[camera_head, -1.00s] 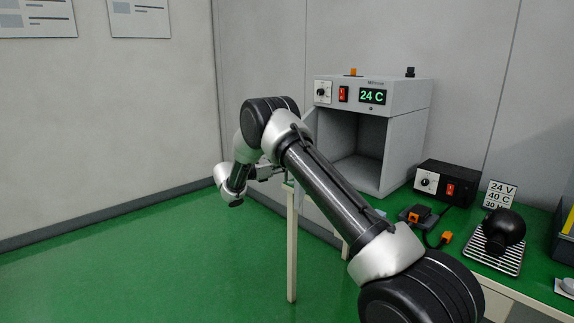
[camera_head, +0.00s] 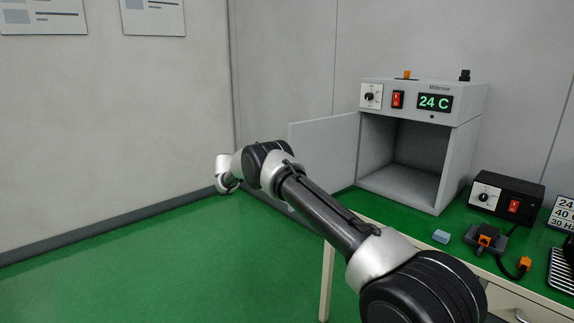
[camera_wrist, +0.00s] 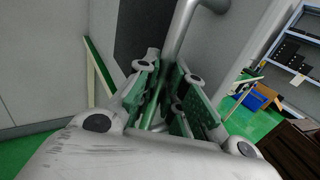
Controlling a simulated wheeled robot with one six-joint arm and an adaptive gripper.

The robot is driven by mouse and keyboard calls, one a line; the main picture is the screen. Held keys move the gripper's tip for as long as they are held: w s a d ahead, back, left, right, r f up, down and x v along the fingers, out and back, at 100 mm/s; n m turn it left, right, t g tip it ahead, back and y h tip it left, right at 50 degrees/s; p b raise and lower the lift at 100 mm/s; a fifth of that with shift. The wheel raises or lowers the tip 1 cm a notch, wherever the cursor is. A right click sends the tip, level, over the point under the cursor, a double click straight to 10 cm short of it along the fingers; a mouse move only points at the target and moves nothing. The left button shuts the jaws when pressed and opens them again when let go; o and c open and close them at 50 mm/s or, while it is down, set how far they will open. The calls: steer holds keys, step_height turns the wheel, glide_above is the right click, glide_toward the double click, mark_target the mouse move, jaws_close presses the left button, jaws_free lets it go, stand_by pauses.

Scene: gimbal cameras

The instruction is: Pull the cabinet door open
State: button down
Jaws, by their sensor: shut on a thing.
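The grey cabinet (camera_head: 463,146) stands on the green bench at right, its front open and its inside bare. Its pale door (camera_head: 332,152) is swung out to the left from the left edge of the opening, standing wide. My arm passes in front of the door's lower left part. In the wrist view my gripper (camera_wrist: 180,88) has its green-padded fingers shut on the grey bar handle (camera_wrist: 183,28). In the head view the fingers and handle are hidden behind my arm.
A black power box (camera_head: 507,197), an orange-and-black connector (camera_head: 487,238) and a small blue-grey block (camera_head: 441,237) lie on the bench (camera_head: 405,222) right of my arm. Open green floor (camera_head: 150,270) lies at left, up to the wall.

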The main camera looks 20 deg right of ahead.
steer(key=shift+w, duration=0.2)
steer(key=c, duration=1.5)
jaws_free()
steer(key=shift+d, duration=0.1)
